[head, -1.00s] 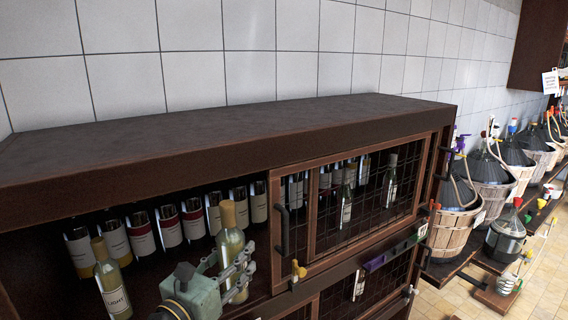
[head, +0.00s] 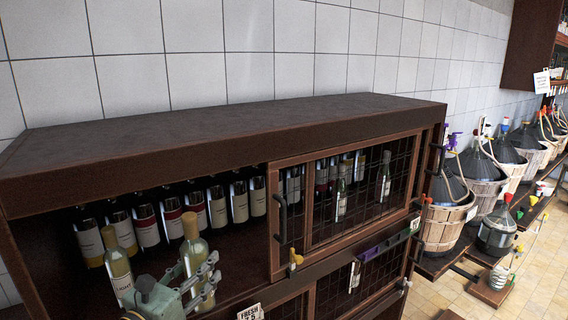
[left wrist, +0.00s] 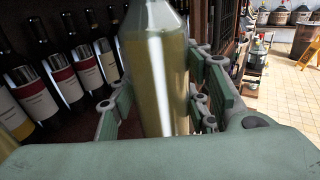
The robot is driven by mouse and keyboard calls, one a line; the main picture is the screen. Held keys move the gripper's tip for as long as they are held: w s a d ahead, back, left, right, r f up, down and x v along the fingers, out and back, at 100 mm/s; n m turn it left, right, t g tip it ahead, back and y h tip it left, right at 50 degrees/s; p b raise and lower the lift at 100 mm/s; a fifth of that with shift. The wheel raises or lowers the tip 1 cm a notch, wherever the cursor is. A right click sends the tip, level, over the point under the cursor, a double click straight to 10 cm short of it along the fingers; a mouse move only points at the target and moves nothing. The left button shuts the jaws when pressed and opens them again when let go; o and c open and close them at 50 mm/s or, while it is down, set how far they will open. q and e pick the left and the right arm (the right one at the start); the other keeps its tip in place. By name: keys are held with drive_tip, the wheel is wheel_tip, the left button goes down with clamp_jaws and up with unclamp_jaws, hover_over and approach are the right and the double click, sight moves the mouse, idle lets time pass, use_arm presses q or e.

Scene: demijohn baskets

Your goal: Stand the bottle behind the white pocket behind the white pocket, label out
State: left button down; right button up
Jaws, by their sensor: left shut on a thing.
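My left gripper (head: 200,284) is shut on a clear bottle (head: 192,254) of pale yellow-green liquid with a tan top. It holds the bottle nearly upright at the open left bay of the dark cabinet. In the left wrist view the bottle (left wrist: 155,75) stands between the green finger pads; no label shows on the side seen there. A similar bottle (head: 117,268), its label partly readable as "LIGHT", stands to its left. A white card (head: 250,313) reading "FRESH" is on the cabinet front at lower right; I cannot tell whether it sits in the white pocket. My right gripper is out of view.
A row of dark, labelled bottles (head: 146,226) stands behind the held bottle. A mesh door (head: 283,222) with a dark handle borders the bay on the right. A purple holder (head: 371,253) is on the front rail. Basketed demijohns (head: 443,215) stand far right.

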use_arm(q)
drive_tip(key=a+y, duration=0.1)
drive_tip(key=a, duration=0.8)
drive_tip(key=s+d+f+m+g+h, duration=0.1)
drive_tip(key=s+d+f+h, duration=0.1)
drive_tip(key=s+d+f, duration=0.45)
drive_tip(key=s+d+f+m+h, duration=0.15)
drive_tip(key=s+d+f, duration=0.25)
drive_tip(key=s, duration=0.6)
drive_tip(key=s+d, duration=0.2)
drive_tip(key=s, duration=0.8)
drive_tip(key=w+a+n+y+b, duration=0.1)
drive_tip(key=n+y, duration=0.1)
drive_tip(key=y, duration=0.1)
drive_tip(key=a+n+t+y, duration=0.1)
drive_tip(key=n+y, duration=0.1)
drive_tip(key=y, duration=0.1)
drive_tip(key=w+a+n+t+y+b, duration=0.1)
drive_tip(key=a+n+y, duration=0.1)
drive_tip(key=n+y, duration=0.1)
drive_tip(key=shift+w+b, duration=0.3)
drive_tip(key=shift+w, duration=0.05)
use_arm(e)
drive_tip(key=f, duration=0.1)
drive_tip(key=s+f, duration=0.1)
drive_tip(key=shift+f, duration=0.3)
